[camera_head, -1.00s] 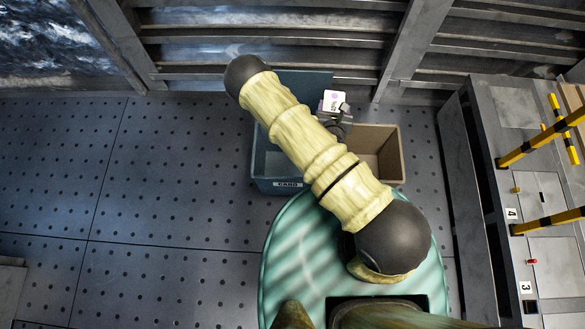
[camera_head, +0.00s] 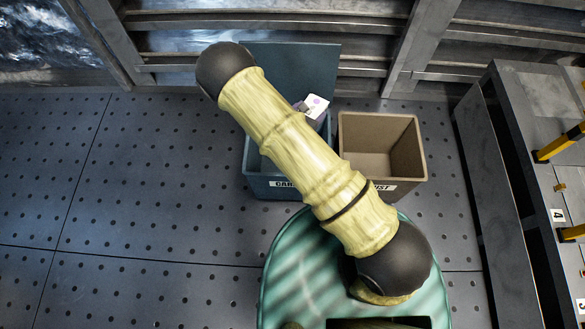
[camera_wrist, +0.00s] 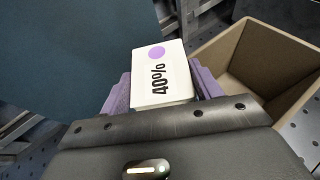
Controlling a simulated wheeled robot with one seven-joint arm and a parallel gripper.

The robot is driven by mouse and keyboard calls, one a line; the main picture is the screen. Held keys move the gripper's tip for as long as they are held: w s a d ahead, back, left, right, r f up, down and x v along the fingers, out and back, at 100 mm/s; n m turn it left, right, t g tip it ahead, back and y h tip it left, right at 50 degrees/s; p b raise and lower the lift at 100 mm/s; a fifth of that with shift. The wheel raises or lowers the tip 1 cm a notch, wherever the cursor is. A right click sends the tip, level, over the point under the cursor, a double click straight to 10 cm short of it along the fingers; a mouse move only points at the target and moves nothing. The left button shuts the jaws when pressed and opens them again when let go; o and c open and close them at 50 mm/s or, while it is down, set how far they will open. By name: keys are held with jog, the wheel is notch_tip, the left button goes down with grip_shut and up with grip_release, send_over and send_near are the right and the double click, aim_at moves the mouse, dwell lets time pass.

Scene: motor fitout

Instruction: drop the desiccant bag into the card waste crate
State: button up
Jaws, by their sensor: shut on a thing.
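The desiccant bag (camera_head: 317,105) is a small white packet with a purple dot. In the wrist view the bag (camera_wrist: 160,75) also shows "40%" printed on it. My gripper (camera_wrist: 164,88) is shut on it, with a purple finger on each side. The card waste crate (camera_head: 258,188) is blue-grey, with a label partly hidden by my arm and a tall dark panel behind it. In the head view the bag appears over the back right of this crate; its height above the rim is unclear. My arm hides much of the crate's inside.
A brown crate (camera_head: 416,150) with a label ending in "UST" stands right beside the card crate and looks empty. The brown crate (camera_wrist: 225,45) is at the right in the wrist view. A grey bench (camera_head: 520,170) stands further right. The floor at left is clear.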

jog(key=s+a+f+m+h+b, duration=0.1)
jog(key=a+f+b, duration=0.5)
jog(key=f+b, duration=0.2)
jog(key=shift+s+f+m+g+h, duration=0.3)
jog(key=shift+f+g, duration=0.1)
jog(key=shift+f, duration=0.1)
jog(key=shift+a, duration=0.1)
notch_tip(320, 180, down, 6)
jog(key=b, duration=0.5)
